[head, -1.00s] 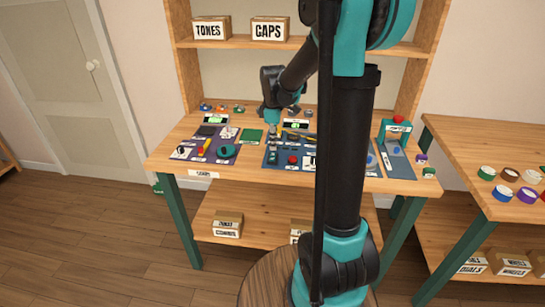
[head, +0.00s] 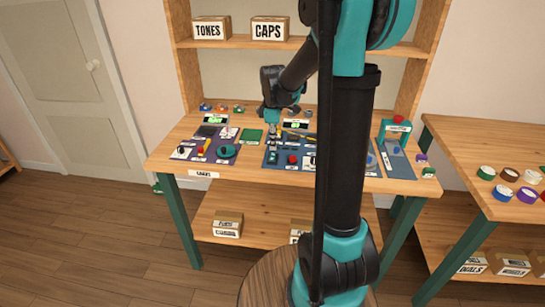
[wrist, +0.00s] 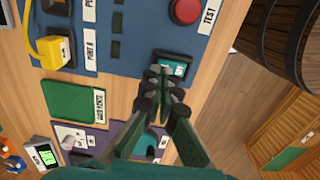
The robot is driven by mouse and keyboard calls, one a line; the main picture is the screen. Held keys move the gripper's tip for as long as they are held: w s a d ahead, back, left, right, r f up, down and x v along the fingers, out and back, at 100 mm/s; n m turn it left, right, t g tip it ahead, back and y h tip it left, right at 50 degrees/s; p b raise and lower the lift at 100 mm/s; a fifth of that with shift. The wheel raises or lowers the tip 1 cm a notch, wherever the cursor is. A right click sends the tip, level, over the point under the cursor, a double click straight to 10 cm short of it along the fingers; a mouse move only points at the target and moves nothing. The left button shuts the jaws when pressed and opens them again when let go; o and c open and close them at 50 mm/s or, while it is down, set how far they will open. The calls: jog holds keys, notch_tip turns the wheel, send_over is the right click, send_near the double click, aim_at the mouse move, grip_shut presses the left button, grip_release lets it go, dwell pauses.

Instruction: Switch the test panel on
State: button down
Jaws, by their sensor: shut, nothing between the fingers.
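The test panel is a blue mat (head: 310,163) on the workbench, partly hidden behind my arm. In the wrist view the blue mat (wrist: 135,50) carries a dark switch with a teal face (wrist: 175,66) at its edge. A red round button (wrist: 186,10) beside the word TEST sits farther along the mat. My gripper (wrist: 160,76) is shut and empty, fingers pointing down. Its tips overlap the near side of the switch in the wrist view; I cannot tell whether they touch it. In the head view my gripper (head: 272,132) is over the left part of the mat.
A yellow plug (wrist: 52,50) sits on the mat. A green pad (wrist: 75,101) and a purple mat (head: 205,146) lie to the left in the head view. A teal stand (head: 394,135) is at the right. Small displays (head: 296,124) stand behind the mats.

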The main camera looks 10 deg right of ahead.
aim_at(273, 153)
jog(key=shift+f, duration=1.15)
dwell(0.8)
jog(key=shift+r, duration=3.55)
jog(key=s+d+f+m+t, duration=0.2)
jog(key=s+f+m, duration=0.3)
jog(key=s, duration=0.6)
jog(key=s+d+f+m+t, duration=0.2)
jog(key=s+f+m, duration=0.4)
jog(key=s+m, duration=0.3)
jog(key=shift+s+f, duration=0.15)
jog(key=shift+s, duration=0.8)
